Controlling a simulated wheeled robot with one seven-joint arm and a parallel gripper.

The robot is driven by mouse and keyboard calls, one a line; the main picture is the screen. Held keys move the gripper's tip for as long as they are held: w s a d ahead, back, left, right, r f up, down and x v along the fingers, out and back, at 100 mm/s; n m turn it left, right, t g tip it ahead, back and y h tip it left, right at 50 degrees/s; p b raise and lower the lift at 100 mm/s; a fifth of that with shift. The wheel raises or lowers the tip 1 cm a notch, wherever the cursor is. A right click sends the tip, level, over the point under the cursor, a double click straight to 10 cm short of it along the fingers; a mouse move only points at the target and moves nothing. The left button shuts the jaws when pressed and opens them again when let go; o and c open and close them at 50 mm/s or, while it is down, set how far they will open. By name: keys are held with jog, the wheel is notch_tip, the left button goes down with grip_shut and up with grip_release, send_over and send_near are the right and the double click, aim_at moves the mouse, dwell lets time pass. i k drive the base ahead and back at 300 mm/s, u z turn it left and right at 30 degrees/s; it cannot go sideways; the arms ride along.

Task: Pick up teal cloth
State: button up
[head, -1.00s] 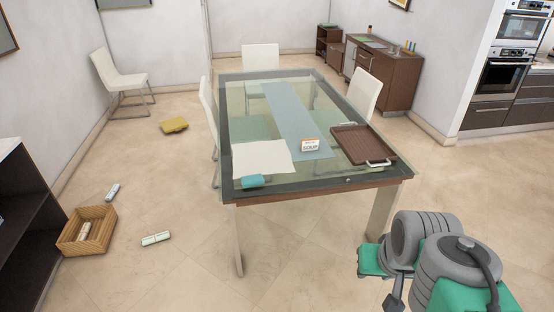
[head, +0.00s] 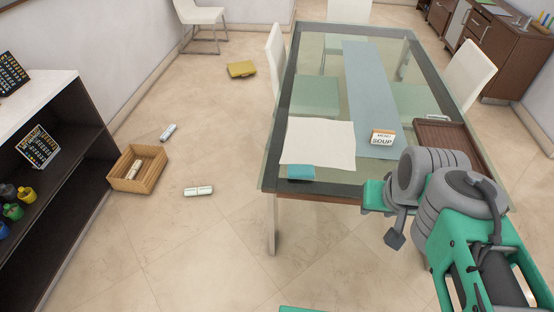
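The teal cloth (head: 301,172) is a small folded piece at the near left edge of the glass dining table (head: 272,150). It lies at the near edge of a white cloth or sheet (head: 318,141). My arm, grey and green, shows at the lower right, in front of the table's near right corner. The fingers of my gripper cannot be made out, so whether it is open or shut does not show. The arm is to the right of the teal cloth and apart from it in the picture.
A soup box (head: 382,138), a blue-grey runner (head: 370,85) and a brown tray (head: 452,135) are on the table. On the floor at left are a wicker basket (head: 152,180), a white object (head: 198,191) and a yellow object (head: 241,69). A dark shelf (head: 75,165) stands far left. Floor before the table is clear.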

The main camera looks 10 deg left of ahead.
aim_at(294, 171)
jog(key=u, duration=0.85)
jog(key=i, duration=0.8)
jog(key=u, duration=1)
jog(key=i, duration=0.25)
jog(key=u, duration=0.3)
